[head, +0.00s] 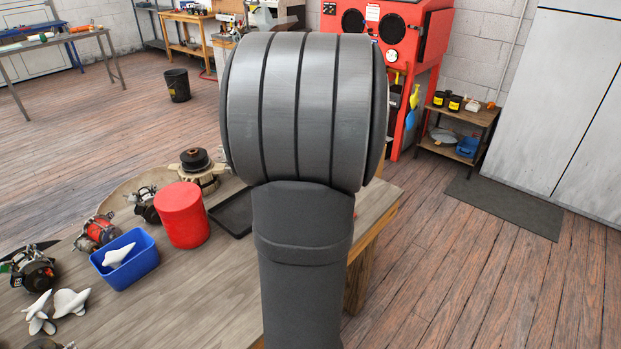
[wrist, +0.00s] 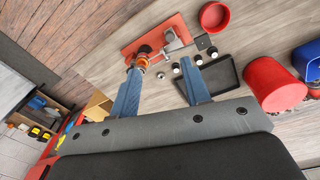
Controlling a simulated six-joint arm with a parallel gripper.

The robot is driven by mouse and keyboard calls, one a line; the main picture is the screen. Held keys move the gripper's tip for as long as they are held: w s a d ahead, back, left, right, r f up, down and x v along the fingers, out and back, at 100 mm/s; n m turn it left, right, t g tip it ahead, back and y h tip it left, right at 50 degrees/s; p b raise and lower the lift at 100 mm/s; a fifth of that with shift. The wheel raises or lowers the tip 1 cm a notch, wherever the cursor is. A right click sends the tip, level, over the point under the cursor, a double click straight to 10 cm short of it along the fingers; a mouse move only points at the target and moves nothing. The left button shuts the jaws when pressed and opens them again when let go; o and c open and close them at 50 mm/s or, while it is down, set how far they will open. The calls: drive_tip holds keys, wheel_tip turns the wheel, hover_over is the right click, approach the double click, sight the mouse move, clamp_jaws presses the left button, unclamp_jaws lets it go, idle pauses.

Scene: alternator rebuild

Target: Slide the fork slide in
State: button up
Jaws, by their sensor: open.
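My gripper (wrist: 160,68) shows in the wrist view with its two blue-grey fingers apart and nothing held between them. Beyond the fingertips is a red plate (wrist: 133,50) with a grey metal bracket (wrist: 173,38) on it. An orange and dark round part (wrist: 144,60) shows close by the left fingertip; I cannot tell whether they touch. Several small silver and black pieces lie around the right fingertip. I cannot tell which piece is the fork slide. In the head view my own arm covers the middle, hiding the gripper and the red plate.
A black tray (wrist: 226,72) lies right of the fingers. A red round dish (wrist: 215,16), a red canister (head: 181,215) and a blue bin (head: 140,262) stand on the wooden bench (head: 205,305). Several alternator parts and white pieces sit at the bench's left. A red cabinet (head: 425,50) stands behind.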

drive_tip(key=shift+n, duration=0.4)
drive_tip(key=w+f, duration=0.1)
drive_tip(key=f, duration=0.5)
drive_tip(key=a+f, duration=0.1)
drive_tip(key=f, duration=0.5)
drive_tip(key=w+a+f, duration=0.1)
drive_tip(key=f, duration=0.5)
drive_tip(key=shift+w, duration=0.3)
clamp_jaws()
